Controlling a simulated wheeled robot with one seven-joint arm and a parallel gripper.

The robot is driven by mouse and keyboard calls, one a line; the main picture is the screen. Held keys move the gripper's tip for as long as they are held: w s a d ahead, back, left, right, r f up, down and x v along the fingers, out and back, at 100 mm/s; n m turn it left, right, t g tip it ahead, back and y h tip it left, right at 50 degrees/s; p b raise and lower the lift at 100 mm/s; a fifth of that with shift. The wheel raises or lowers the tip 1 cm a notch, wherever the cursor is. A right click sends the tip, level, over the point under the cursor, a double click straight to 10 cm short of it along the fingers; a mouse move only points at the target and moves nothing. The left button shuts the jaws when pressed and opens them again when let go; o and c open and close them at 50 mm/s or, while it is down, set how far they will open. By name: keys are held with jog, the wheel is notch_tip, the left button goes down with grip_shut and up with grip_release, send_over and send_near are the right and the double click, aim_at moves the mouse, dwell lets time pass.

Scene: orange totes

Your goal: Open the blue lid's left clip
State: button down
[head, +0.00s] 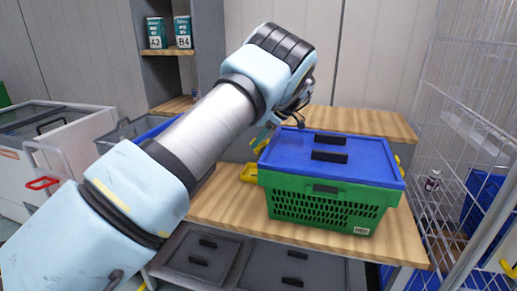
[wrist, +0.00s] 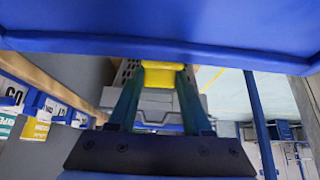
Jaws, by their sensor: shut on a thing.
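A green slotted crate (head: 318,208) stands on the wooden table, with a blue lid (head: 365,160) on top that carries two black grips. The lid's left clip is a yellow piece (head: 260,144) at its left edge. My gripper (head: 271,127) reaches down to that edge from above. In the wrist view, my gripper's two fingers (wrist: 160,88) are shut on the yellow clip (wrist: 161,77), close by the blue lid (wrist: 160,44). The clip's latch end is partly hidden, so I cannot tell whether it is released. A yellow right clip (head: 398,159) shows at the opposite edge.
The wooden table (head: 228,212) has bare surface left of the crate, where a yellow piece (head: 234,173) shows low down. A wire cage (head: 465,130) stands close on the right. Grey lidded totes (head: 200,255) sit under the table, and a shelf (head: 172,52) stands behind.

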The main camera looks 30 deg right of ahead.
jog(key=t+y+b, duration=0.2)
jog(key=b, duration=0.1)
jog(key=shift+s+d+r, duration=0.1)
jog(key=shift+s+d, duration=0.1)
jog(key=shift+s+r+t+y+b, duration=0.1)
jog(key=shift+r+t+y+b, duration=0.3)
jog(key=shift+t+y+b, duration=0.65)
jog(key=shift+c, duration=1.6)
grip_release()
jog(key=shift+d+r+b, duration=0.1)
jog(key=shift+d+b, duration=0.05)
jog(key=shift+b, duration=0.15)
jog(key=b+v, duration=0.2)
jog(key=v, duration=0.6)
jog(key=shift+d+r, duration=0.1)
jog(key=shift+r, duration=0.05)
jog(key=shift+s+d+r, duration=0.15)
jog(key=shift+d+r, duration=0.05)
jog(key=shift+r, duration=0.05)
jog(key=shift+p+v, duration=0.3)
jog(key=shift+v, duration=0.55)
